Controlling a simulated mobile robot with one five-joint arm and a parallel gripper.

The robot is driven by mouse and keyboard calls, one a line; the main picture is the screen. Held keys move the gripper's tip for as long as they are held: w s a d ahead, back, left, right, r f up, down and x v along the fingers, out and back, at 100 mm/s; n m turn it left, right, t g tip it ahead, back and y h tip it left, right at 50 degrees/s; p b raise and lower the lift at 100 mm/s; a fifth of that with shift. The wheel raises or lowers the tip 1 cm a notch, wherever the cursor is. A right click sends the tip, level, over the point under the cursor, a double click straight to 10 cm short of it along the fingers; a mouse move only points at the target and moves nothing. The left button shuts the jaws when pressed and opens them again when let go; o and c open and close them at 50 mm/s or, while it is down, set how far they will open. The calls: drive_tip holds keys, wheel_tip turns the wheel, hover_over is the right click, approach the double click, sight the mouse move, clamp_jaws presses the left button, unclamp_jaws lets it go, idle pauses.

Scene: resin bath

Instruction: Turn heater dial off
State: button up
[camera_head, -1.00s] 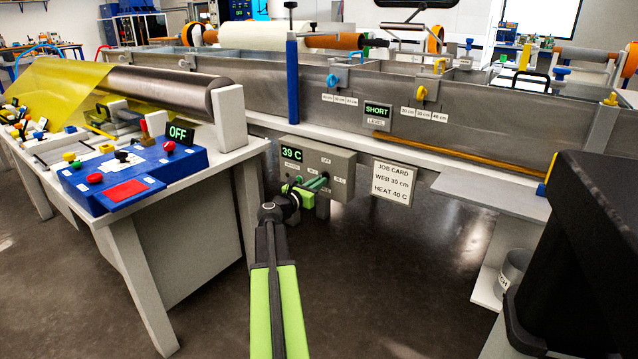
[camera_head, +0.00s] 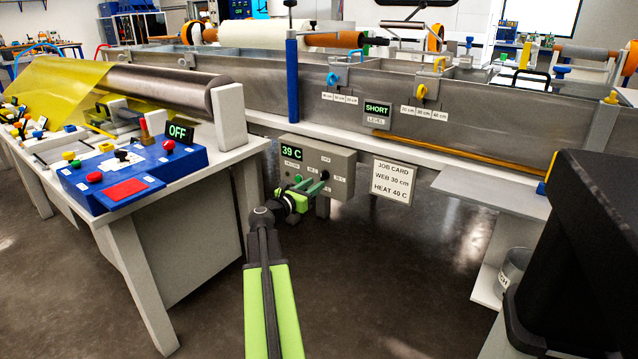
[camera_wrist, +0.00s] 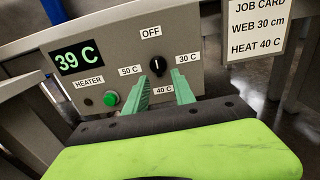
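The heater dial (camera_wrist: 157,67) is a small dark knob on the grey control panel (camera_wrist: 205,85). In the wrist view, OFF is printed above it, 50 C at left, 30 C at right and 40 C below. A pale mark shows on its lower part; its exact setting is hard to tell. The display (camera_wrist: 79,60) reads 39 C. A green round button or lamp (camera_wrist: 111,98) sits by the HEATER label. My gripper (camera_wrist: 163,82) is open, its green fingers spread below and to either side of the dial. In the head view my gripper (camera_head: 312,189) is at the panel's front.
A job card (camera_head: 391,181) reading WEB 30 cm, HEAT 40 C hangs right of the panel. A table with a blue control box (camera_head: 125,172) stands at left. The long metal bath (camera_head: 480,115) is behind. Floor below the panel is open.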

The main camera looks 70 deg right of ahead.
drive_tip(key=v, duration=1.4)
